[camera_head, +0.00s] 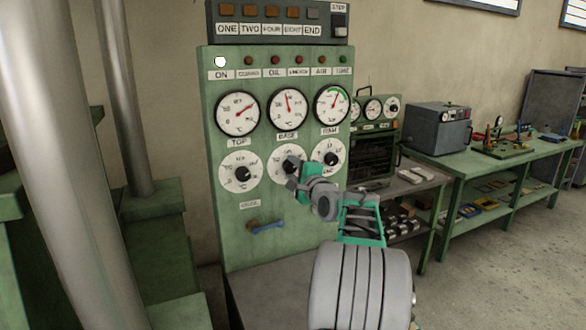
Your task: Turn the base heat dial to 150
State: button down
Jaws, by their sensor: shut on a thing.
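The green control panel (218,215) stands in the middle of the view. The base heat dial (283,173) is the middle one of three lower dials, a white face under the BASE label (287,135). My gripper (291,165) is in front of it, shut on the dial's knob. My gripper and wrist cover much of the dial's right and lower part, so I cannot read its setting. The base gauge (288,110) above has a red needle pointing nearly straight up.
The top dial (241,174) is close on the left and the ram dial (331,157) close on the right. A blue-handled lever (267,226) sticks out below. A button box (278,22) sits on top. Green workbenches (480,155) stand at right.

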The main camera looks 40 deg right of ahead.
jog(key=c, duration=0.9)
grip_release()
jog(key=b+v, duration=0.2)
jog(key=v, duration=0.5)
jog(key=shift+s+a, duration=0.2)
jog(key=shift+s, duration=0.2)
